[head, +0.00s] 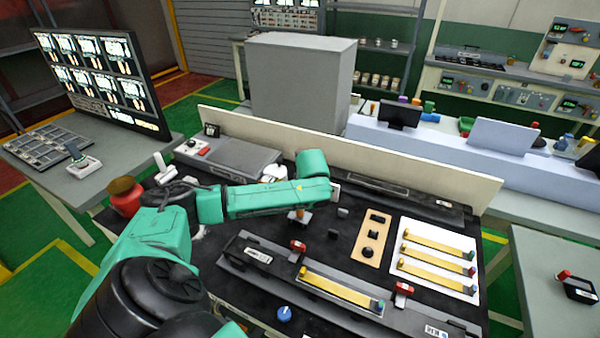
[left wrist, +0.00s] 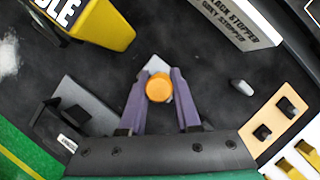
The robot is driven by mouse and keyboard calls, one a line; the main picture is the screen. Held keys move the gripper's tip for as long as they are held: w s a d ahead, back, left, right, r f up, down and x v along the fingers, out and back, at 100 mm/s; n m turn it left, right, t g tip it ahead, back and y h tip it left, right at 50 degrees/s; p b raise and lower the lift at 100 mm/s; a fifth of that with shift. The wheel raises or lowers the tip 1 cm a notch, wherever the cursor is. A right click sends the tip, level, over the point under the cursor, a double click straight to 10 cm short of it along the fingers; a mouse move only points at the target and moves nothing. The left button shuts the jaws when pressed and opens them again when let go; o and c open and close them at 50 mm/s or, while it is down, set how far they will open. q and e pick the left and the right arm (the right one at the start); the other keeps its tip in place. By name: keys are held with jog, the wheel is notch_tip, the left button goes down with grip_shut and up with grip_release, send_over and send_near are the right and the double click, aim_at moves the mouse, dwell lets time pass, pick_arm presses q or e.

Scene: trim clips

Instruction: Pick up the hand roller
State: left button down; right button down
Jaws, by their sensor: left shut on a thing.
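My left arm reaches across the black bench, and its gripper (head: 300,213) points down at the bench behind the long grey fixture. In the left wrist view the purple fingers (left wrist: 158,98) are shut on a round orange end (left wrist: 158,87), which I take to be the hand roller's handle. A grey part (left wrist: 153,64) shows just beyond it. The rest of the roller is hidden below the handle, and I cannot tell whether it touches the bench. In the head view the arm covers most of it. My right gripper is not in view.
The grey fixture (head: 250,257) holds a yellow strip (head: 340,288) between red clamps (head: 403,288). A wooden board (head: 373,250) with black clips and a white tray (head: 450,235) of yellow strips lie right. A blue knob (head: 284,313) is in front; a low wall (head: 420,178) stands behind.

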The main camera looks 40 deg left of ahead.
pick_arm(q)
notch_tip(320, 180, up, 20)
jog(key=b, duration=0.1)
jog(key=shift+r, duration=0.1)
jog(key=c, duration=1.3)
grip_release()
jog(key=shift+c, duration=0.2)
grip_shut()
